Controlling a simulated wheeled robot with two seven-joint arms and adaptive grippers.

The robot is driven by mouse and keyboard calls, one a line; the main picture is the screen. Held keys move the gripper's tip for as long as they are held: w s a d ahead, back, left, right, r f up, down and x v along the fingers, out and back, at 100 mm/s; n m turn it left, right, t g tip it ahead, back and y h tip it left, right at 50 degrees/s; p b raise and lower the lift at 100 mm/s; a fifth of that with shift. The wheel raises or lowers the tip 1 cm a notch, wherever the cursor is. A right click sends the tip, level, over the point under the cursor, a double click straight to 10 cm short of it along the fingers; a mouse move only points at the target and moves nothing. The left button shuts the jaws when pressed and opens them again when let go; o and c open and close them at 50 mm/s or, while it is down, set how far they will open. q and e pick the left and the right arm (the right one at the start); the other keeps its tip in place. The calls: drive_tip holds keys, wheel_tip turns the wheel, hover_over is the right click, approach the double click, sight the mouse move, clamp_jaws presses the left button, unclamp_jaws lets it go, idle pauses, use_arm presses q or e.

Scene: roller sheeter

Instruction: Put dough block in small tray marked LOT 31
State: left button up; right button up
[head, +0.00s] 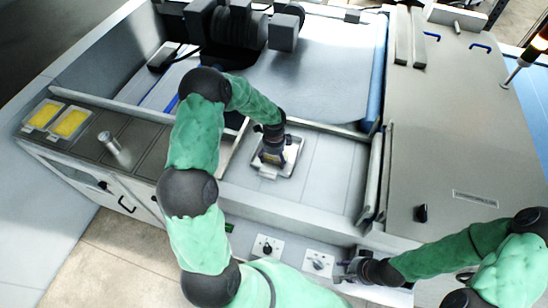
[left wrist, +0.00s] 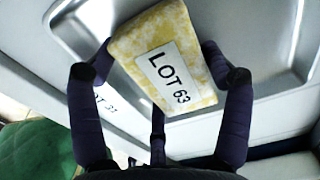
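The yellow dough block (left wrist: 165,60) carries a white label reading LOT 63. In the left wrist view it sits between the fingers of my left gripper (left wrist: 160,70), which press its sides. A small metal tray (left wrist: 268,62) lies beneath, with a partly covered tag (left wrist: 106,102) ending in 31. In the head view my left gripper (head: 272,156) is over this tray (head: 293,152), and the block is mostly hidden there. I cannot tell whether the block touches the tray floor. My right gripper (head: 345,270) is by the front panel; its fingers are too small to read.
Two trays with yellow blocks, one further left (head: 44,114) and one beside it (head: 70,123), stand on the left shelf near a metal cylinder (head: 110,143). A raised front rail (head: 290,208) borders the work surface. Control knobs (head: 267,247) are on the front panel.

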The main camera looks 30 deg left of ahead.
use_arm(q)
drive_tip(key=o, duration=0.4)
drive_tip(key=shift+c, duration=0.2)
drive_tip(key=shift+r, duration=0.1)
wheel_tip(320, 180, up, 12)
drive_tip(key=p, duration=0.8)
